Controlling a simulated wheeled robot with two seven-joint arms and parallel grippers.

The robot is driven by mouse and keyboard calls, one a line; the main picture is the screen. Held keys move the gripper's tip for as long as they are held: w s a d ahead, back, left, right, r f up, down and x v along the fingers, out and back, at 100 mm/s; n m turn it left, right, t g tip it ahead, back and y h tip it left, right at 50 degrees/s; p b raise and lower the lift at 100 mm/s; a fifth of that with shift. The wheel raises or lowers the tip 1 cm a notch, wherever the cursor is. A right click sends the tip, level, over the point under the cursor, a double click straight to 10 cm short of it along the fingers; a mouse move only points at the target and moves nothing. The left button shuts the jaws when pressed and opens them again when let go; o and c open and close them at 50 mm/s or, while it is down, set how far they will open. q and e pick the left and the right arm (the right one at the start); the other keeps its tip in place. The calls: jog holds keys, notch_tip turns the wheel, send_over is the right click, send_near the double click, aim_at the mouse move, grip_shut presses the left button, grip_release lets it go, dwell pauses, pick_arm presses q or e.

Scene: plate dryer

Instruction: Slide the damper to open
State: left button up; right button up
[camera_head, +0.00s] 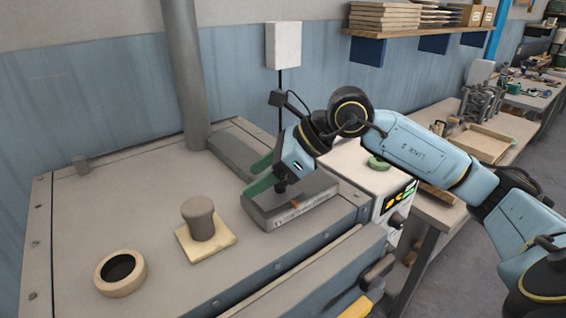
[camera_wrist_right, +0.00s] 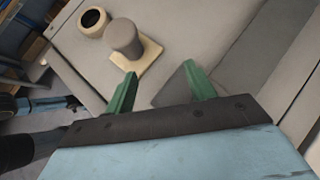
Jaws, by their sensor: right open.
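The damper unit looks like the low grey box (camera_head: 262,215) with a printed front edge, on the dryer top; it also shows in part in the wrist view (camera_wrist_right: 172,92). A small dark knob (camera_head: 281,187) and an orange mark (camera_head: 295,205) are on its top. My right gripper (camera_head: 249,179) is over the box's back left part, its green fingers apart and pointing left. In the wrist view the fingers (camera_wrist_right: 159,70) are spread with nothing held between them. I cannot tell whether a finger touches the knob. My left gripper is not in view.
A brown-grey cylinder on a cream pad (camera_head: 222,241) and a tan ring (camera_head: 121,274) sit left of the box on the dryer top. A vertical pipe (camera_head: 183,75) rises behind. A control panel (camera_head: 399,196) and a workbench (camera_head: 505,151) are on the right.

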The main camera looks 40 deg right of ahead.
jog(key=s+d+r+g+h+p, duration=0.2)
jog(key=d+r+g+h, duration=0.15)
jog(key=d+r, duration=0.65)
jog(key=shift+m+h, duration=0.4)
jog(key=shift+h, duration=0.05)
jog(key=p+x, duration=0.1)
jog(key=x, duration=1.2)
jog(key=shift+w+a+p, duration=0.15)
jog(key=shift+a+p, duration=0.1)
jog(key=shift+p, duration=0.15)
grip_shut()
jog(key=shift+d, duration=0.1)
